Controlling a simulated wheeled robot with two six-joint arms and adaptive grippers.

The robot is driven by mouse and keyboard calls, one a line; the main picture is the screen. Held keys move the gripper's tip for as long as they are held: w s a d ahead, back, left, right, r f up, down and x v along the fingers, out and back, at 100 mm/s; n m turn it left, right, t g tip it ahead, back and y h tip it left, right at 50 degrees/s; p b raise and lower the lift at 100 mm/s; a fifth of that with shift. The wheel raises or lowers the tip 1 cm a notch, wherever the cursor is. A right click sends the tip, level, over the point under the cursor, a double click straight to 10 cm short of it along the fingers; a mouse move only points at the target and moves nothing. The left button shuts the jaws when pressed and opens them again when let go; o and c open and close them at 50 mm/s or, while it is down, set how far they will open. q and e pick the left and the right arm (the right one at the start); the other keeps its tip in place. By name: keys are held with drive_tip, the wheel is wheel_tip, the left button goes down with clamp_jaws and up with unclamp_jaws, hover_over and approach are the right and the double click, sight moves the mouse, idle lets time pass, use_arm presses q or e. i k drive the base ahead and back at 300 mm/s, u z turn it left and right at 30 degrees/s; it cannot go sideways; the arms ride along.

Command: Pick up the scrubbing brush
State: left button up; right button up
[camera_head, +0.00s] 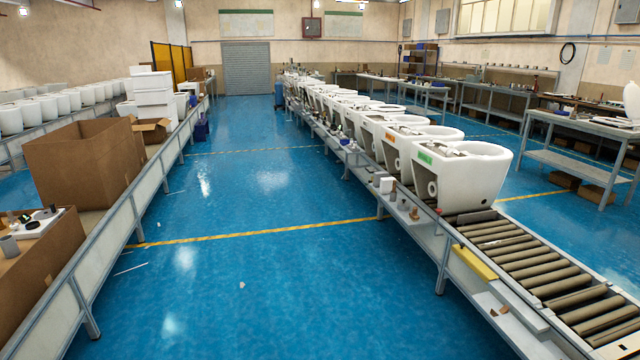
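I cannot make out a scrubbing brush for certain. A small brown item (499,311) lies on the side ledge of the right conveyor, and a long yellow piece (474,263) lies further up that ledge. Both are too small to identify surely. Neither of my grippers shows in the head view.
The right conveyor has bare rollers (540,272) in front and a row of white toilets (462,172) behind. The left conveyor carries cardboard boxes (85,160). Workbenches (570,160) stand at the right. The blue floor (250,270) between the conveyors is mostly clear.

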sight(413, 215)
drive_tip(key=z, duration=0.1)
drive_tip(key=i, duration=2.45)
drive_tip(key=z, duration=0.8)
drive_tip(key=i, duration=1.55)
drive_tip(key=z, duration=0.95)
drive_tip(key=i, duration=1.15)
drive_tip(key=z, duration=0.3)
